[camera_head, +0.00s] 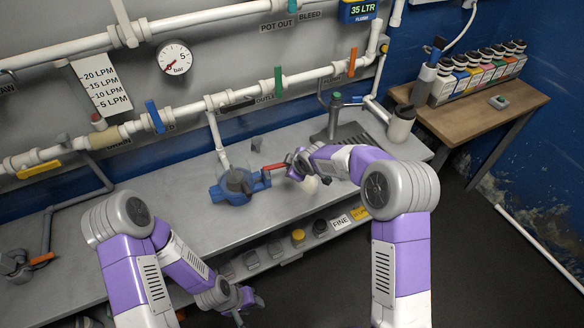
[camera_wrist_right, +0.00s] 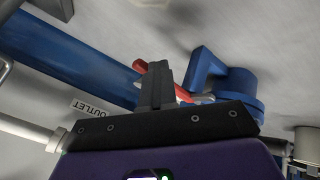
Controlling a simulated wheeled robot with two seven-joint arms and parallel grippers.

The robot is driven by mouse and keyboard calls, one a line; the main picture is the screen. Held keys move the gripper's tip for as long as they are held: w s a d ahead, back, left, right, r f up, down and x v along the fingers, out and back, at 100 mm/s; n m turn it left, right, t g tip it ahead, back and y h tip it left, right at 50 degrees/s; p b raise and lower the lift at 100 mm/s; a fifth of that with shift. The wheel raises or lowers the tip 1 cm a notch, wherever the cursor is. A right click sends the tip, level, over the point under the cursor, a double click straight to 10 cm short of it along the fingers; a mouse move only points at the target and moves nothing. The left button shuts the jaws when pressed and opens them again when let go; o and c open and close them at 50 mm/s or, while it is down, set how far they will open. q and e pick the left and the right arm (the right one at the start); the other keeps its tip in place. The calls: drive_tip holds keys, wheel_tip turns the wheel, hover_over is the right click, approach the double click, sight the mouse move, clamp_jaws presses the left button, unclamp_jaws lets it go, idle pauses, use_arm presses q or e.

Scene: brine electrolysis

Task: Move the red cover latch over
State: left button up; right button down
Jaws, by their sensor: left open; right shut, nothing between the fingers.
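The red cover latch (camera_head: 273,167) is a short red bar at the right side of the blue housing (camera_head: 233,190) on the grey bench. My right gripper (camera_head: 291,163) is at the latch's right end, shut with nothing held. In the right wrist view its closed dark fingers (camera_wrist_right: 156,82) cover part of the red latch (camera_wrist_right: 182,93), with the blue housing (camera_wrist_right: 215,75) just beyond. I cannot tell whether the fingers touch the latch. My left gripper (camera_head: 246,304) is open and empty, low in front of the bench.
White pipes with coloured valve handles and a pressure gauge (camera_head: 174,57) run along the wall behind. A grey stand (camera_head: 335,117) and a white container (camera_head: 401,124) are at the bench's right end. A wooden table (camera_head: 480,118) with several bottles stands further right.

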drive_tip(key=shift+w+d+r, duration=0.1)
drive_tip(key=shift+w+d, duration=0.05)
drive_tip(key=shift+w, duration=0.1)
drive_tip(key=w+d+p+v, duration=0.15)
drive_tip(key=p+v, duration=0.35)
drive_tip(key=v, duration=0.5)
drive_tip(key=s+f+m+g+y, duration=0.1)
drive_tip(key=s+f+m+g, duration=0.2)
drive_tip(key=s+f+m, duration=0.9)
drive_tip(key=s+f+m+g, duration=0.1)
drive_tip(key=s+f+m, duration=0.1)
drive_tip(key=s+f, duration=0.4)
drive_tip(key=s+f+m+g, duration=0.2)
drive_tip(key=s+f, duration=0.4)
drive_tip(key=s, duration=1)
drive_tip(key=shift+f, duration=0.1)
